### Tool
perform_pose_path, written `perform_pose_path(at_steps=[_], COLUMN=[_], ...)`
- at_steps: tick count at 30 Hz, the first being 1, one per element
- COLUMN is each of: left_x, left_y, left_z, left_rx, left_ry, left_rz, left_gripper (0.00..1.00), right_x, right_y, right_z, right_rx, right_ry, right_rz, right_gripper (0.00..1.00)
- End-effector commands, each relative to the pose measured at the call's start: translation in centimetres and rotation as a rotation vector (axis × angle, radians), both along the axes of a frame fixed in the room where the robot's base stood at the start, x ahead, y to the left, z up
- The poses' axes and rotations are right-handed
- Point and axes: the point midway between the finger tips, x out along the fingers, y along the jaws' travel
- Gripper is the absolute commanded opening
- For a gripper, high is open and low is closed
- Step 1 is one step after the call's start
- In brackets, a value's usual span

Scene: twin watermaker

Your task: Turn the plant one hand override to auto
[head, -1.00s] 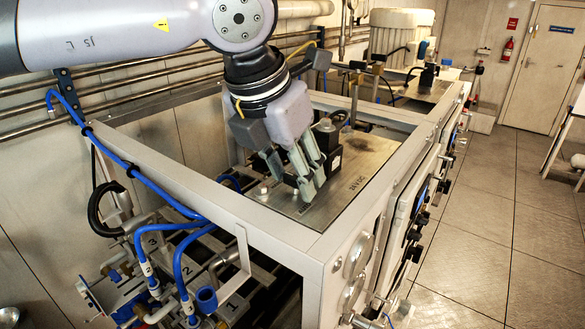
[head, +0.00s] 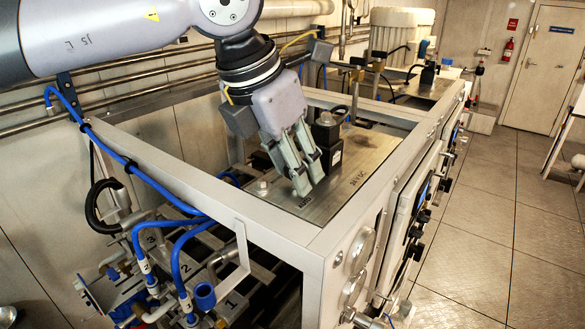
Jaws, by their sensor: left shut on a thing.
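My left gripper (head: 308,188) comes down from the upper left into the grey open-topped frame. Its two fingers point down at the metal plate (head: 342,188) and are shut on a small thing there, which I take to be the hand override. The fingers hide it, so its position cannot be read. A small dark label (head: 305,204) shows on the plate just below the fingertips. A black block with a round top (head: 327,135) stands on the plate right behind the fingers. My right gripper is not in view.
The frame's rails (head: 265,222) surround the plate, with a front panel of gauges and knobs (head: 415,232) on the right. A small light fitting (head: 262,188) stands left of the fingers. Blue hoses (head: 180,262) run at the lower left. The floor at right is clear.

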Motion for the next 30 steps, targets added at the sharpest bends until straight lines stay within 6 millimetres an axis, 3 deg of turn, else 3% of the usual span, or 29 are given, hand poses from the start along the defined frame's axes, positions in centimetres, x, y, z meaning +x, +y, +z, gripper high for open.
perform_pose_path(at_steps=[11,30], left_x=[0.4,0.9], left_y=[0.1,0.2], left_z=[-0.1,0.3], left_rx=[-0.005,-0.004], left_ry=[0.002,0.002], left_rz=[-0.346,-0.954], left_gripper=[0.09,0.09], right_x=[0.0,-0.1], right_y=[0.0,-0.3], right_z=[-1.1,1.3], right_rx=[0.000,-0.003], right_ry=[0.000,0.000], right_rz=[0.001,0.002], right_gripper=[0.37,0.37])
